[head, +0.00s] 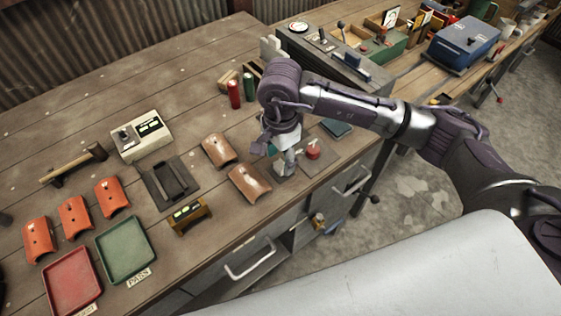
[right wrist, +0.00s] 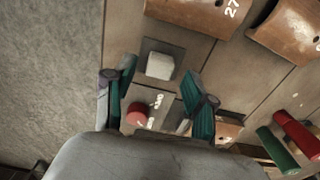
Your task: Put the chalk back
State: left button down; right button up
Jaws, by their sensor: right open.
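My right gripper (head: 274,149) points down over the bench. In the right wrist view, its two green-padded fingers stand apart with nothing held between them (right wrist: 158,76). A small white block (right wrist: 160,65), which may be the chalk, sits on a dark square pad (right wrist: 171,46) just beyond the fingertips. I cannot tell whether a finger touches it. A red round piece (right wrist: 137,118) is nearer the gripper's palm; it also shows in the head view (head: 313,151). My left gripper is not in view.
Brown curved tiles (head: 249,184) lie beside the gripper. Red (head: 234,95) and green (head: 248,87) cylinders stand behind it. A red tray (head: 72,281) and a green tray (head: 126,250) are at the left. The back left of the bench is mostly clear.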

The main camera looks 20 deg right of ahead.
aim_at(281, 164)
notch_tip(281, 164, up, 10)
jog(key=b, duration=0.1)
jog(key=shift+f, duration=0.15)
dwell(0.5)
